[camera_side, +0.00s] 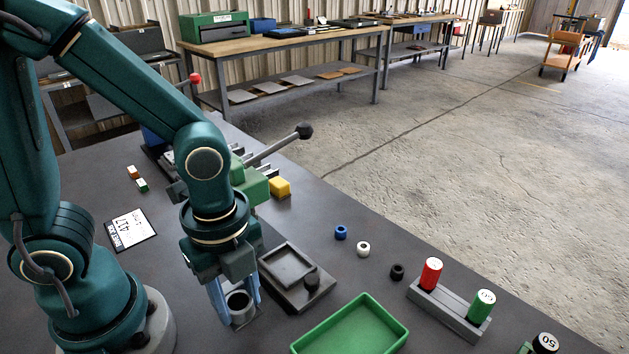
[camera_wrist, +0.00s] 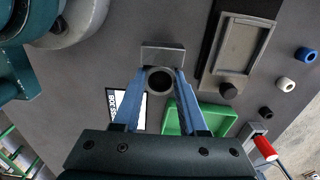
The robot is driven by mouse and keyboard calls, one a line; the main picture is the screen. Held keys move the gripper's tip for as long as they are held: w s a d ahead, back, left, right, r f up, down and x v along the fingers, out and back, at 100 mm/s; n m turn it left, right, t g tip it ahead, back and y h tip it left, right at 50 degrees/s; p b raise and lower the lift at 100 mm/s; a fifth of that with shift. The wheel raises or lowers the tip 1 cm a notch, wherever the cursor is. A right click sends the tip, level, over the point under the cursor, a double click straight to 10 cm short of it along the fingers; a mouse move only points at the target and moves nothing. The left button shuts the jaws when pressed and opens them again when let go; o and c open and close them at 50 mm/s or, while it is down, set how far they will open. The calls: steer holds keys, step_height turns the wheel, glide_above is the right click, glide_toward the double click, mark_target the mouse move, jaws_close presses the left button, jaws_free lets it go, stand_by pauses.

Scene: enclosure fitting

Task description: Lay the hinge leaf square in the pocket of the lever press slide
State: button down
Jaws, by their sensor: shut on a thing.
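My gripper (camera_side: 238,308) has blue fingers, shut on a dark round barrel-like part of a grey metal piece, which I take to be the hinge leaf (camera_wrist: 162,54). In the wrist view the round part sits between the fingertips (camera_wrist: 160,82), and the flat grey plate shows just beyond it. In the side view the fingers partly hide the piece, and I cannot tell how far it is above the table. The grey slide (camera_side: 289,256) lies to the right of the gripper. Its rectangular pocket (camera_side: 286,268) looks empty; it also shows in the wrist view (camera_wrist: 239,48).
A black knob (camera_side: 311,280) stands at the slide's near right corner. The lever press (camera_side: 254,185) is behind my wrist. A green tray (camera_side: 352,328), loose rings (camera_side: 363,248) and a rack with red and green cylinders (camera_side: 447,308) lie to the right. A printed card (camera_side: 130,230) lies left.

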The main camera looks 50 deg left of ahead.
steer(key=a+r, duration=0.7)
steer(key=a, duration=0.4)
step_height(320, 180, up, 10)
steer(key=w+d, duration=0.9)
steer(key=w, duration=0.2)
step_height(320, 180, down, 11)
steer(key=shift+a, duration=0.35)
steer(key=shift+s, duration=0.1)
steer(key=shift+f, duration=2.95)
steer(key=shift+f, duration=0.75)
steer(key=shift+c, duration=1.8)
jaws_free()
